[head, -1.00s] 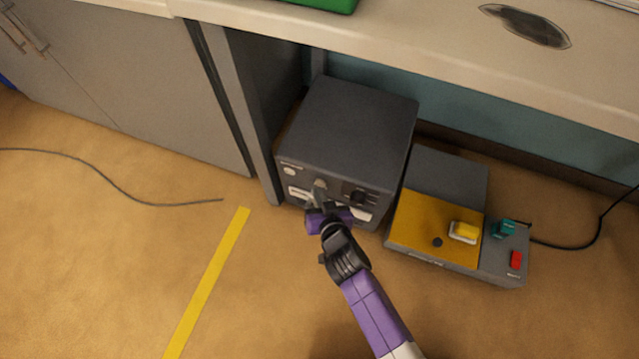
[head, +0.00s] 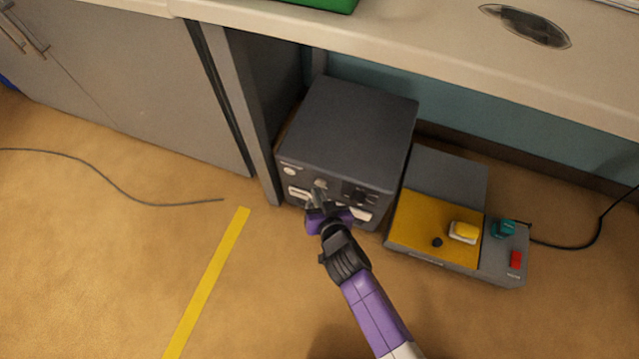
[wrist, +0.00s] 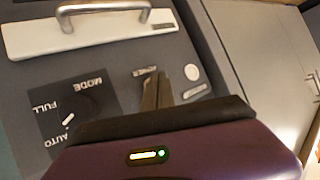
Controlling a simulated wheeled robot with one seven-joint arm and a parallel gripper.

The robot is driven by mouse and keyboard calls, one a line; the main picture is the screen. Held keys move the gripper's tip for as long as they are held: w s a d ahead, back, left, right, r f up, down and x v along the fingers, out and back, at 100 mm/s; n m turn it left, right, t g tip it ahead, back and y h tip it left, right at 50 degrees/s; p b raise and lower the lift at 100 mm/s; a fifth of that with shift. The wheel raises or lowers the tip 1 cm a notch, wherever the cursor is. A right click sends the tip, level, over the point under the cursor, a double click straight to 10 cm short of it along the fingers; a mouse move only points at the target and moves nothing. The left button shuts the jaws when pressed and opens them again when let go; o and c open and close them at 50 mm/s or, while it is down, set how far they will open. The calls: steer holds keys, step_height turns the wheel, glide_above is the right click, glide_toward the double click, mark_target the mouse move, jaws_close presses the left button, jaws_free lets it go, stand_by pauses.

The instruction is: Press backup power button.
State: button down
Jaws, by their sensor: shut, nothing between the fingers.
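The backup power unit is a dark grey box (head: 350,125) on the floor under the bench. Its front panel also shows, upside down, in the wrist view (wrist: 110,65). My gripper (head: 317,192) is shut and empty, its fingertips at the middle of that panel. In the wrist view the fingertips (wrist: 157,88) lie over the spot by a label that seems to read POWER (wrist: 145,71). They hide most of what is there, so I cannot tell whether a button is touched or pressed. A white round disc (wrist: 191,72) sits beside them, and a MODE dial (wrist: 69,119) on the other side.
A pale panel with a handle (wrist: 95,30) is on the unit's front. A lower yellow-and-grey box (head: 420,225) with yellow, teal and red controls stands at the right. A bench leg (head: 235,110) is close on the left. The floor in front is open.

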steer(key=shift+w, duration=0.15)
steer(key=shift+w+d, duration=0.15)
steer(key=shift+w, duration=0.1)
stand_by(0.4)
steer(key=shift+s, duration=0.4)
steer(key=shift+s+a, duration=0.1)
steer(key=shift+a, duration=0.1)
steer(key=s+b, duration=0.1)
steer(key=s+a+b, duration=0.1)
steer(key=s, duration=0.1)
steer(key=s+a+b, duration=0.1)
steer(key=s, duration=0.1)
steer(key=shift+s+b, duration=0.25)
steer(key=shift+b, duration=0.1)
